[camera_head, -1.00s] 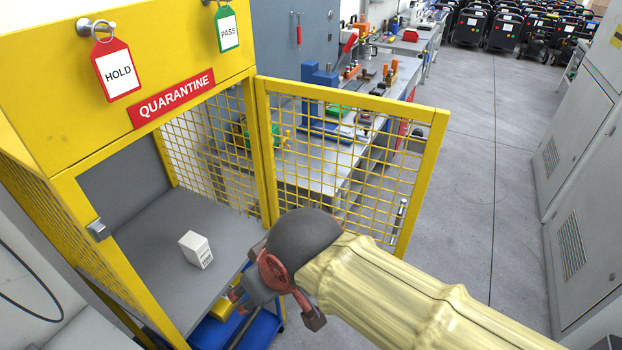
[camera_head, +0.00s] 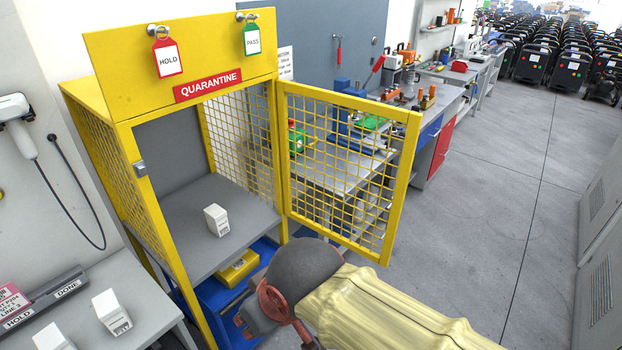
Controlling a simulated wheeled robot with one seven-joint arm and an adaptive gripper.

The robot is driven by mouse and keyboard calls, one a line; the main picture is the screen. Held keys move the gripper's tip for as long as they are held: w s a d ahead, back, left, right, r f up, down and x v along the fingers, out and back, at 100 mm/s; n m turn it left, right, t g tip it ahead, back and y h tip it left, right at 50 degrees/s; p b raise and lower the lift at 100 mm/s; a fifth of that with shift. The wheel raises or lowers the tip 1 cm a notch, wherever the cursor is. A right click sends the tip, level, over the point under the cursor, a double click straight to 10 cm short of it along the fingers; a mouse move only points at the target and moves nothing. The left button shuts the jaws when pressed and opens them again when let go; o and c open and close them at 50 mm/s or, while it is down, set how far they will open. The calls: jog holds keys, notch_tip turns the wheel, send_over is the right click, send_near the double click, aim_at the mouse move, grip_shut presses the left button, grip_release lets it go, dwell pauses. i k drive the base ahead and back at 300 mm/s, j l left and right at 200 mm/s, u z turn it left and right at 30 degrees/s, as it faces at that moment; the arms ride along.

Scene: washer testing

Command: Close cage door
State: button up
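The yellow quarantine cage (camera_head: 130,151) stands left of centre with its front open. Its yellow mesh door (camera_head: 403,178) is hinged on the right side of the opening and swung wide out to the right. A latch piece (camera_head: 140,169) sits on the cage's left front post. A small white box (camera_head: 216,220) stands on the grey shelf inside. My gripper (camera_head: 262,325) is at the bottom, in front of and below the opening, left of the door's lower edge and seemingly apart from it. Its fingers are partly cut off and hidden by my wrist.
Below the shelf are a blue bin (camera_head: 215,293) and a yellow item (camera_head: 238,268). A side table (camera_head: 140,290) with white boxes stands at bottom left. A workbench (camera_head: 335,178) with tools lies behind the door. Grey cabinets (camera_head: 600,215) stand at right; the floor between is clear.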

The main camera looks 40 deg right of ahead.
aim_at(407, 145)
jog(key=l+u, duration=0.4)
jog(key=k+l+u, duration=0.1)
jog(key=l+u, duration=0.3)
jog(key=k+l+u, duration=0.1)
jog(key=l+u, duration=0.15)
jog(key=u, duration=0.15)
jog(key=k+l, duration=0.2)
jog(key=l, duration=0.2)
jog(key=k+l, duration=0.15)
jog(key=l, duration=0.25)
jog(key=k+l, duration=0.2)
jog(key=l, duration=0.2)
jog(key=k+l, duration=0.2)
jog(key=l, duration=0.15)
jog(key=k+l, duration=0.15)
jog(key=l, duration=0.25)
jog(key=k+l, duration=0.2)
jog(key=l, duration=0.2)
jog(key=k+l, duration=0.15)
jog(key=k+u, duration=0.2)
